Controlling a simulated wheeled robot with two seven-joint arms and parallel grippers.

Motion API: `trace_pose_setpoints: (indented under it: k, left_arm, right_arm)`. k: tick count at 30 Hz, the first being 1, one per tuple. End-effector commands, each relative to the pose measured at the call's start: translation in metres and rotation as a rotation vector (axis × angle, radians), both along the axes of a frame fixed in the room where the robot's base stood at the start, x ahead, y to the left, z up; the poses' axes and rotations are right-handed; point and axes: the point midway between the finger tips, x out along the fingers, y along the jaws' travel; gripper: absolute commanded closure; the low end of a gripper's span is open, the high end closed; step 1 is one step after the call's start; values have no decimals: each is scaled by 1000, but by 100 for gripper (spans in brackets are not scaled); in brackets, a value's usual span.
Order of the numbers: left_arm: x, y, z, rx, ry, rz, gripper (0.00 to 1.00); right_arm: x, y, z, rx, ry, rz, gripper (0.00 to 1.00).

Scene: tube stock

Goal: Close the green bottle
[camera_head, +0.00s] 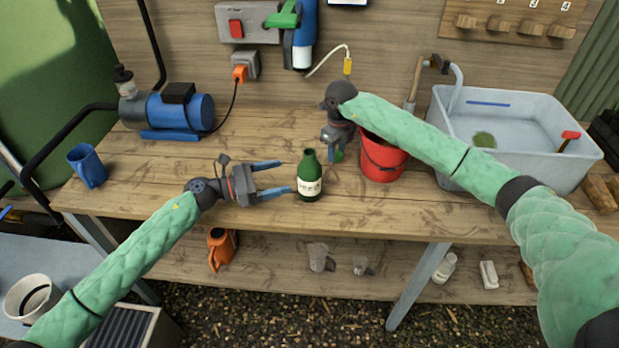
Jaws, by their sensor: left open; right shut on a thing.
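The green bottle (309,178) with a pale label stands upright on the wooden bench, near its front edge. Its neck is dark at the top and no cap shows on it. My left gripper (284,176) is open, just left of the bottle, with its blue fingers pointing toward it. The bottle is not between the fingers. My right gripper (337,152) points down behind and to the right of the bottle, beside the red bucket. It is shut on a small green thing (338,155), which looks like a cap and is mostly hidden by the fingers.
A red bucket (382,163) stands close right of my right gripper, partly behind my arm. A grey wash tub (540,128) fills the bench's right side. A blue pump (180,112) and a blue mug (88,166) stand at left. The bench front (250,222) is clear.

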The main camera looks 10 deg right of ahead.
Motion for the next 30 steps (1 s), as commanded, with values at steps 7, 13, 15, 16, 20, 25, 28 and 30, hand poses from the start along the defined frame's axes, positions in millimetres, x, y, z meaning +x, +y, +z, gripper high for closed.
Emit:
trace_pose_setpoints:
  k: [7, 13, 15, 16, 20, 25, 28, 30]
  left_arm:
    - [4, -40, 5, -1, -1, -1, 19]
    - [6, -57, 2, 0, 0, 0, 19]
    - [6, -58, 1, 0, 0, 0, 19]
    - [6, -58, 1, 0, 0, 0, 19]
    - [6, -58, 0, 0, 0, 0, 19]
    - [6, -59, 1, 0, 0, 0, 19]
    - [6, -65, 3, -1, 1, -1, 19]
    - [6, -72, 5, -2, 0, -1, 19]
  right_arm:
    - [0, 0, 21, 0, 0, 0, 87]
    - [0, 0, 26, 0, 0, 0, 87]
    - [0, 0, 26, 0, 0, 0, 87]
    - [0, 0, 26, 0, 0, 0, 87]
    - [0, 0, 26, 0, 0, 0, 87]
    - [0, 0, 27, 0, 0, 0, 87]
    - [0, 0, 33, 0, 0, 0, 87]
    - [0, 0, 38, 0, 0, 0, 87]
